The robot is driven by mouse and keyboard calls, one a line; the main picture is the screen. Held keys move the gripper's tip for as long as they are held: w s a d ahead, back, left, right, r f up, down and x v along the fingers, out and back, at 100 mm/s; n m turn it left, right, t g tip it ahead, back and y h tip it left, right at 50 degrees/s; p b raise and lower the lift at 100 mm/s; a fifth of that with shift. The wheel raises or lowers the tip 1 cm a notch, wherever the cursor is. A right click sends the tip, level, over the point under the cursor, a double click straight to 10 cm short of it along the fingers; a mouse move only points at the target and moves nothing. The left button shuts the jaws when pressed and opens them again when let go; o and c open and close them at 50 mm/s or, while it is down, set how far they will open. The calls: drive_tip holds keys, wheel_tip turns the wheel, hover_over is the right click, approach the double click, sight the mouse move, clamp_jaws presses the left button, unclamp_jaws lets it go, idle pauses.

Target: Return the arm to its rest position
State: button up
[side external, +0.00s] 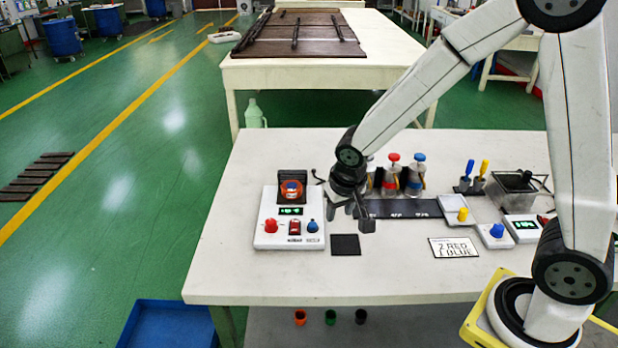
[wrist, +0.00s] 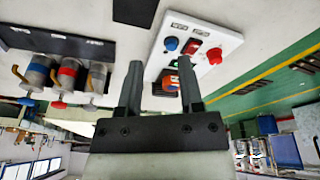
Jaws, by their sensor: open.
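My gripper (side external: 353,211) hangs over the white table, just right of a white control box (side external: 265,236). In the wrist view my gripper (wrist: 160,80) has its two dark fingers apart, with nothing held between them. The control box also shows in the wrist view (wrist: 222,42), with red and blue knobs, a red switch and a green display. An orange-and-blue item (side external: 291,189) sits in the dark holder at the back of the box. My arm reaches in from the right, bent, its base at the lower right.
Several dispensers with coloured tops (side external: 391,180) stand behind a dark strip (side external: 400,208). A black square pad (side external: 345,244) and a printed card (side external: 454,247) lie in front. A blue-knobbed device (side external: 496,235) and a dark tray (side external: 522,181) are at right. The table's front left is clear.

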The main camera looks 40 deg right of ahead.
drive_tip(key=s+r+n+y, duration=0.1)
drive_tip(key=s+n, duration=0.3)
drive_tip(key=s, duration=0.6)
drive_tip(key=shift+d+r, duration=0.2)
drive_tip(key=shift+d, duration=0.2)
